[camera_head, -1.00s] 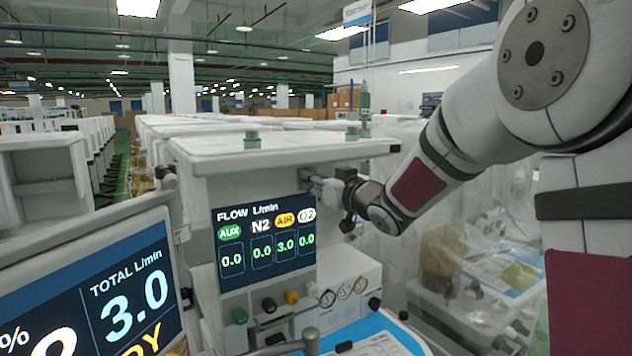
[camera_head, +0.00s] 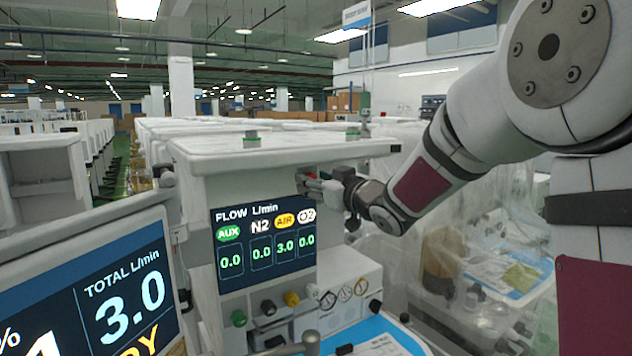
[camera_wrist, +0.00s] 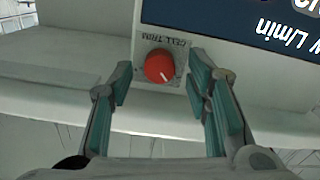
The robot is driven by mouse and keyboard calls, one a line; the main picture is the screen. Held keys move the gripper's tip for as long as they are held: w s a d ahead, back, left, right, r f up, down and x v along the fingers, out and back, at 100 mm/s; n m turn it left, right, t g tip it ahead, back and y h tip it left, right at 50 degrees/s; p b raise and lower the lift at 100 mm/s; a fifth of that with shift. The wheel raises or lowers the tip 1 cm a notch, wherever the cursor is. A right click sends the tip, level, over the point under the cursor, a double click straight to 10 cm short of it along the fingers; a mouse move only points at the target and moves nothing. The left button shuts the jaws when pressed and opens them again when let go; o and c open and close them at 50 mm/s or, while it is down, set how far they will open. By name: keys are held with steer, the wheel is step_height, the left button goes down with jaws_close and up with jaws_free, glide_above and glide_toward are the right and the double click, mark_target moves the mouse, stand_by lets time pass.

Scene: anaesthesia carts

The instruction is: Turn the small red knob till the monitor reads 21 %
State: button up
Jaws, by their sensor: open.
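My gripper (camera_wrist: 161,64) is open, with one green-padded finger on each side of the knob and gaps between.
The flow display (camera_head: 265,243) reads AUX 0.0, N2 0.0, AIR 3.0 and O2 0.0. Several other knobs and gauges sit below it. A blue-edged work surface (camera_head: 398,336) lies at the lower right. Plastic-wrapped carts stand behind my arm.

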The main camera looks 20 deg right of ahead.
steer(key=v, duration=1.2)
steer(key=s+d+f+m+g+h, duration=0.2)
steer(key=s+m+g+h, duration=0.15)
steer(key=s, duration=0.25)
steer(key=s+d+f+m+g+h, duration=0.1)
steer(key=s+f+m+g+h, duration=0.2)
steer(key=s, duration=0.4)
steer(key=s+a+f+g, duration=0.2)
steer(key=s+a+f, duration=0.1)
steer(key=s, duration=0.6)
steer(key=s+a+f+g, duration=0.3)
steer(key=s+f, duration=0.1)
steer(key=s, duration=0.5)
steer(key=shift+a+f+n+g+y, duration=0.25)
steer(key=shift+n+g+y, duration=0.1)
steer(key=shift+n+y, duration=0.1)
stand_by(0.9)
